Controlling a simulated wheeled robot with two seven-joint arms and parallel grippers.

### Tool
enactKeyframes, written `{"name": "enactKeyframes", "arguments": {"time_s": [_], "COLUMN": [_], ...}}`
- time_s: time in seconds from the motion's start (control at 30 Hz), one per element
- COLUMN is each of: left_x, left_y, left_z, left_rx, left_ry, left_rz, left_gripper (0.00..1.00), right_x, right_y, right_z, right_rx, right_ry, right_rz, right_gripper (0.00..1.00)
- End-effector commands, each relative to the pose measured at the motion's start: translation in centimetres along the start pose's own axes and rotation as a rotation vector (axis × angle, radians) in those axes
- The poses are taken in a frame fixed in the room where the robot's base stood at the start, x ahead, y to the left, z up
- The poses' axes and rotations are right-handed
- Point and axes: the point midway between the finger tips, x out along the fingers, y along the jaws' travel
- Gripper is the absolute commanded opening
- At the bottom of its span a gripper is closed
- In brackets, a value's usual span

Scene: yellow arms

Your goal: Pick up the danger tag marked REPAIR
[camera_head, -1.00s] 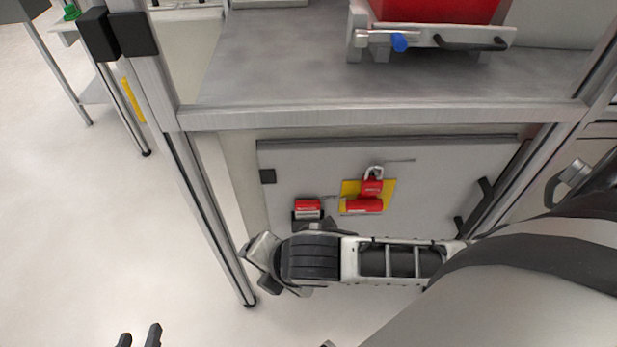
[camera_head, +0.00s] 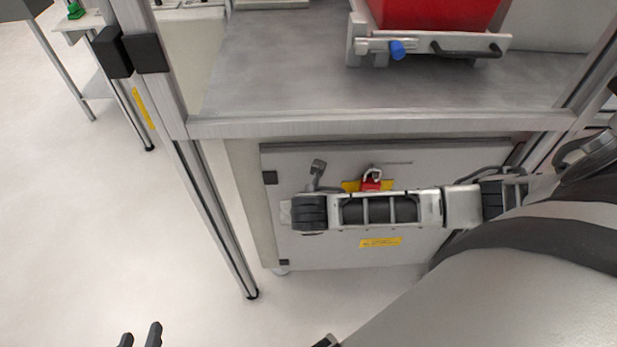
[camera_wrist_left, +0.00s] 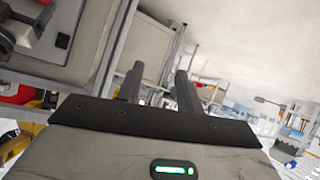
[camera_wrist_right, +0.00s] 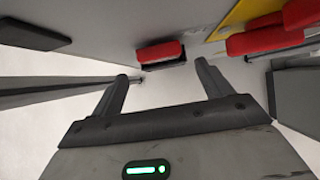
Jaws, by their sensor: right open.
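No lettering reading REPAIR is legible on any red piece. In the right wrist view, a small red block on a black base (camera_wrist_right: 160,52) sits on the grey panel, beyond and between the fingertips of my open, empty right gripper (camera_wrist_right: 162,72). A longer red block (camera_wrist_right: 265,40) lies to its right by a yellow plate (camera_wrist_right: 245,18). In the head view my right wrist covers the small red block; a red padlock (camera_head: 371,183) shows above my forearm. My left gripper (camera_head: 140,335) is open and empty, far from the panel; its fingers also show in the left wrist view (camera_wrist_left: 158,78).
The grey panel (camera_head: 320,255) stands below a metal shelf (camera_head: 280,80). The shelf carries a red bin (camera_head: 435,12). A frame post (camera_head: 215,220) stands left of the panel. A yellow label (camera_head: 380,242) is on the panel's lower part. The floor at left is clear.

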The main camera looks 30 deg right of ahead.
Motion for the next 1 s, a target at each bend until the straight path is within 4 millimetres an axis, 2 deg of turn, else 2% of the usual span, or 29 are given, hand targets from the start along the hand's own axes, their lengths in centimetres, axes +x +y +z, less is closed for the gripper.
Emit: {"name": "enactKeyframes", "arguments": {"time_s": [0.37,0.67,0.83,1.0], "left_x": [0.5,0.3,0.3,0.3], "left_y": [-0.1,0.0,0.0,0.1], "left_z": [0.8,0.3,0.3,0.3], "left_rx": [0.001,0.002,0.002,0.003], "left_ry": [0.010,0.019,0.020,0.019], "left_rz": [0.002,0.003,0.004,0.004], "left_gripper": [0.36,0.36,0.36,0.36], "right_x": [4.8,5.2,5.2,5.1], "right_y": [-0.2,-0.2,-0.2,-0.2], "right_z": [-0.2,-0.1,-0.1,-0.1], "right_rx": [0.002,0.000,0.000,0.000], "right_ry": [0.001,0.001,0.001,0.000], "right_rz": [-0.001,0.001,0.001,0.001], "right_gripper": [0.78,0.78,0.31,0.30]}}
